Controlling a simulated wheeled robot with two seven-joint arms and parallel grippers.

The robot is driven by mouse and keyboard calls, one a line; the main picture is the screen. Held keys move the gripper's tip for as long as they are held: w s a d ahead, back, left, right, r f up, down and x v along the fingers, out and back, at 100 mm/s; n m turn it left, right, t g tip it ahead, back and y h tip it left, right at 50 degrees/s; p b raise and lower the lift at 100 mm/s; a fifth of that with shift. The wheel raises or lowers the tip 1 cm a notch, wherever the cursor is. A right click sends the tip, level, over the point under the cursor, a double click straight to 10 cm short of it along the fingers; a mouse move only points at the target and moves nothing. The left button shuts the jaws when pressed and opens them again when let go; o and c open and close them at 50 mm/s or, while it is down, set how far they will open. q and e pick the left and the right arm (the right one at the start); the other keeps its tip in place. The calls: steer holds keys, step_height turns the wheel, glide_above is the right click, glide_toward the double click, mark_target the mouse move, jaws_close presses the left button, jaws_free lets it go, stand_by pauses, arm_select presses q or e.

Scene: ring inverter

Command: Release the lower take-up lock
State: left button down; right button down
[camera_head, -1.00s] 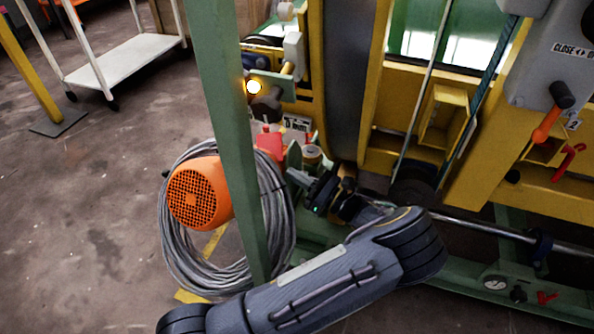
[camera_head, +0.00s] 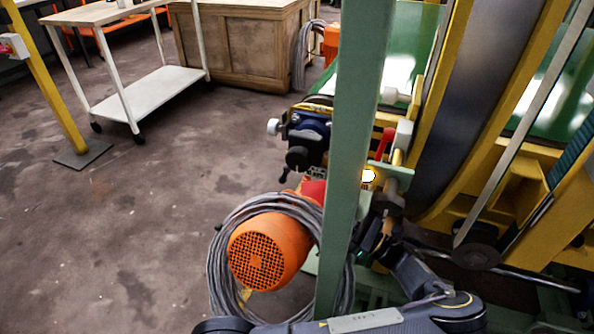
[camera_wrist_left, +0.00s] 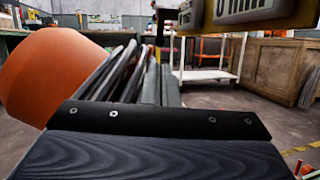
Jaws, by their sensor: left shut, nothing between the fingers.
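The lower take-up lock is not clearly identifiable. Left of the yellow frame, a red lever (camera_head: 384,143) stands upright above a lit amber lamp (camera_head: 368,176) on a green bracket (camera_head: 394,178). My left gripper (camera_head: 384,200) is just below that bracket, partly hidden by the green post; whether it touches anything cannot be told. It is shut and empty. In the left wrist view a dark ridged part of my left gripper (camera_wrist_left: 150,155) fills the bottom, with a yellow lettered plate (camera_wrist_left: 245,12) above. My right gripper is not in view.
A green post (camera_head: 352,130) stands in front of the machine. An orange motor (camera_head: 268,252) and coiled grey cable (camera_head: 222,262) sit left of my arm. A white cart (camera_head: 145,92), wooden crate (camera_head: 235,45) and yellow post (camera_head: 50,80) stand behind. The floor at left is clear.

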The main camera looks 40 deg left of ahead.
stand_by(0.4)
arm_select(q)
steer(key=b, duration=0.4)
glide_toward(287, 171)
steer(key=a, duration=0.4)
steer(key=a+f, duration=0.1)
steer(key=a, duration=0.2)
steer(key=shift+a, duration=0.15)
